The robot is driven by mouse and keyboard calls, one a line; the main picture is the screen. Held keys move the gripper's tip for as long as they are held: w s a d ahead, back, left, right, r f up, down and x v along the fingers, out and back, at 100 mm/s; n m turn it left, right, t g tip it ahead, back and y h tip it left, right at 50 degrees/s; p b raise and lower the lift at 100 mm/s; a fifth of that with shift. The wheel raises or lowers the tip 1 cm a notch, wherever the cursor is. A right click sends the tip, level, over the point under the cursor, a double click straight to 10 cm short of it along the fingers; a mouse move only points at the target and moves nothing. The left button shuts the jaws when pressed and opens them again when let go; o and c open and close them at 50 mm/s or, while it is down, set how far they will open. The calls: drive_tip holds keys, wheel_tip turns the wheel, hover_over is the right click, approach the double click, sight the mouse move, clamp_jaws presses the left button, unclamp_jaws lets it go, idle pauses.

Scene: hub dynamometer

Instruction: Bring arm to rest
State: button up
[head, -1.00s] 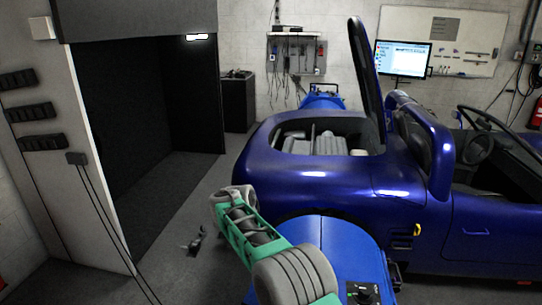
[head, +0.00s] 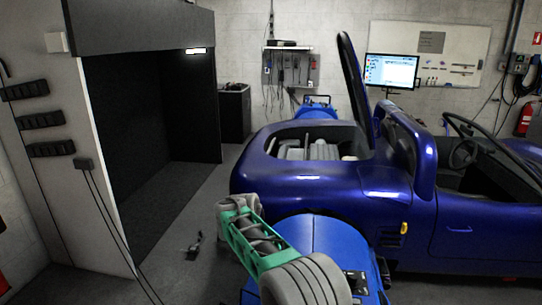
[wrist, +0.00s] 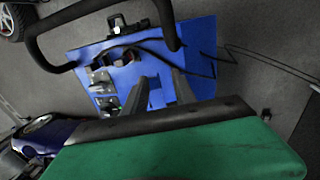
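My arm shows in the head view as a green and grey folded link (head: 252,240) at the lower middle, in front of the blue car. The gripper's fingers cannot be made out there. In the wrist view my gripper (wrist: 160,80) has two dark fingers standing apart with nothing held between them. Its green body fills the bottom of that view. Beyond the fingers lies a blue unit (wrist: 205,50) with sockets, a dark cable and a black bar handle (wrist: 85,20). I cannot tell the gap between fingers and unit.
A blue open car (head: 300,180) stands close on the right. A blue machine (head: 335,250) sits beside its rear wheel, next to my arm. A dark booth (head: 145,140) is on the left. Grey floor (head: 195,215) between booth and car is mostly clear, with a small dark object (head: 195,245) on it.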

drive_tip(key=s+d+r+n+t+y, duration=0.1)
drive_tip(key=s+d+r+t, duration=0.1)
drive_tip(key=s+d+r, duration=1.05)
drive_tip(key=s+d+f+t, duration=0.1)
drive_tip(key=s+d, duration=0.1)
drive_tip(key=s, duration=0.4)
drive_tip(key=s+d+f+t+y, duration=0.1)
drive_tip(key=s+d, duration=0.1)
drive_tip(key=s, duration=0.4)
drive_tip(key=shift+s+d+f+n, duration=0.3)
drive_tip(key=shift+s+d+f, duration=0.05)
drive_tip(key=shift+f, duration=0.05)
drive_tip(key=shift+d, duration=0.1)
